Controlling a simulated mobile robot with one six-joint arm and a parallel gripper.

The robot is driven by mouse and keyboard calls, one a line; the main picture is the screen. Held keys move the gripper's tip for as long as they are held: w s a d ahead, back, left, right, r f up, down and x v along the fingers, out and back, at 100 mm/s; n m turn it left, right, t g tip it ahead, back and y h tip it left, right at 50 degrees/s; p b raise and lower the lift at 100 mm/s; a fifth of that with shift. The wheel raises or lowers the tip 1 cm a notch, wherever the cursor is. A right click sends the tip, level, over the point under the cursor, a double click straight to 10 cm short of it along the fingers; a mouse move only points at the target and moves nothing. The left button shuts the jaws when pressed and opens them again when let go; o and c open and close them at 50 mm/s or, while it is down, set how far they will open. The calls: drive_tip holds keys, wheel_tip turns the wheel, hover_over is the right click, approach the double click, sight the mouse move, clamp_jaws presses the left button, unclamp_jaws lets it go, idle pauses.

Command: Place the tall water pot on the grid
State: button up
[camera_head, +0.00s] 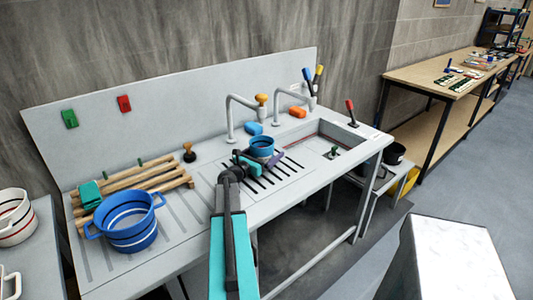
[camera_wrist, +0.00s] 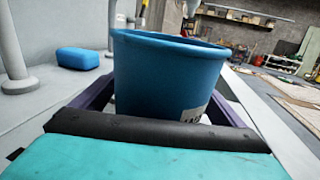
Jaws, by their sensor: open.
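A small blue pot (camera_head: 262,146) is at the back of the black-slotted grid (camera_head: 285,178), beside the sink; I take it as the tall water pot. Its base is hidden by my gripper, so I cannot tell whether it rests fully on the grid. My gripper (camera_head: 260,160) is open, with its purple fingers on either side of the pot. In the wrist view the blue pot (camera_wrist: 170,78) stands upright between the fingers, filling the middle, with a pale label low on its right side. Whether the fingers touch it cannot be told.
A large blue two-handled pot (camera_head: 132,225) stands at the left, near wooden slats (camera_head: 140,185). A blue sponge (camera_head: 253,128) and an orange block (camera_head: 297,111) lie behind the grid near two taps. The sink basin (camera_head: 325,143) is to the right.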

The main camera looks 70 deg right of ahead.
sight(262, 153)
drive_tip(key=b+v, duration=0.2)
drive_tip(key=v, duration=0.8)
drive_tip(key=shift+w+a+b, duration=0.15)
drive_tip(key=shift+a+b, duration=0.1)
drive_tip(key=shift+b, duration=0.05)
drive_tip(key=shift+v, duration=0.75)
drive_tip(key=shift+r, duration=0.1)
